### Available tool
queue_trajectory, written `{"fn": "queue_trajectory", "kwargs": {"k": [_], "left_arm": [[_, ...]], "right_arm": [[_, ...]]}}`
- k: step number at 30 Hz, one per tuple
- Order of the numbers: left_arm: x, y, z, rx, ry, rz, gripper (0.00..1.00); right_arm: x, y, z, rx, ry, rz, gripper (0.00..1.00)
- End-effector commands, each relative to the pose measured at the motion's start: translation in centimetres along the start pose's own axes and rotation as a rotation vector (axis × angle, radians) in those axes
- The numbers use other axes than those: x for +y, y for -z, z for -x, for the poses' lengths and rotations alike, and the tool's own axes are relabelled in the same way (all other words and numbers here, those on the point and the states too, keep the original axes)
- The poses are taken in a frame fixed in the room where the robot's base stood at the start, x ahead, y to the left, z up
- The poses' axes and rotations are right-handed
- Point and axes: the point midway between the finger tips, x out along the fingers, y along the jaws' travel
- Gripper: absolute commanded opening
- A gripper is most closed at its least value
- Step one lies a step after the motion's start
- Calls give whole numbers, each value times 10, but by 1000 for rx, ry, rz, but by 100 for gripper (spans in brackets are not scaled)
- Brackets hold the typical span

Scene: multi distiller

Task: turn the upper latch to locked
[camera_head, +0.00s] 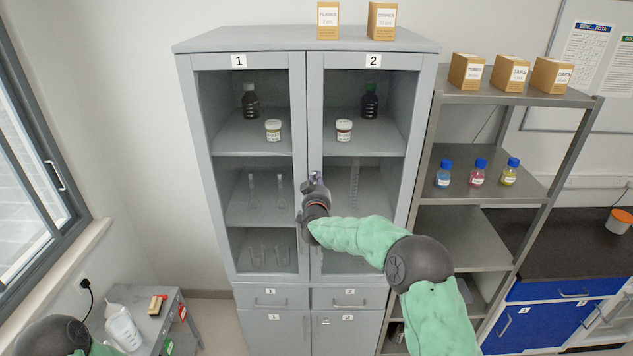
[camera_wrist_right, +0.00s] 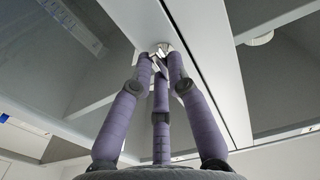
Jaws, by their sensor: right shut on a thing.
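The grey two-door cabinet (camera_head: 307,150) stands against the wall with glass doors marked 1 and 2. The upper latch (camera_wrist_right: 163,47) is a small shiny metal piece on the door frame, partly covered by my fingers in the right wrist view. My right gripper (camera_head: 315,180) is at the meeting edge of the two doors. In the wrist view, the purple fingers of my right gripper (camera_wrist_right: 160,60) are closed together around the latch. The latch's exact angle is hidden. My left gripper is out of view; only part of my left arm shows at the lower left.
Bottles, jars and glassware stand behind the cabinet glass. An open shelf (camera_head: 490,193) with boxes and coloured bottles is close on the right. A small grey table (camera_head: 150,325) with a white bottle (camera_head: 123,327) is at the lower left.

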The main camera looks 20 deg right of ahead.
Motion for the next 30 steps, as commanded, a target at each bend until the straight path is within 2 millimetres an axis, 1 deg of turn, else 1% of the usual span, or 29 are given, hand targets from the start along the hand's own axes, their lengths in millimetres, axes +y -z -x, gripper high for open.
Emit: {"fn": "queue_trajectory", "kwargs": {"k": [1, 3, 13, 17, 20, 23, 30], "left_arm": [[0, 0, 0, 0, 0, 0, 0], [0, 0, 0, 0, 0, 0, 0], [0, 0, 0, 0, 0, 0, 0], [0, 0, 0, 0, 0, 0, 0], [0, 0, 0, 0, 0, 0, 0], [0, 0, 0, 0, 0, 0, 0], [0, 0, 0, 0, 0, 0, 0]], "right_arm": [[0, -1, 0, -2, 1, 2, 23], [0, -1, 0, -2, 1, 2, 41], [0, 0, 0, 0, 0, 0, 41], [0, 0, 7, 0, 0, 0, 41], [0, 0, 18, -1, 1, 0, 41], [0, 0, 34, -2, 2, 1, 41], [0, 0, 79, -1, 2, 0, 41]]}}
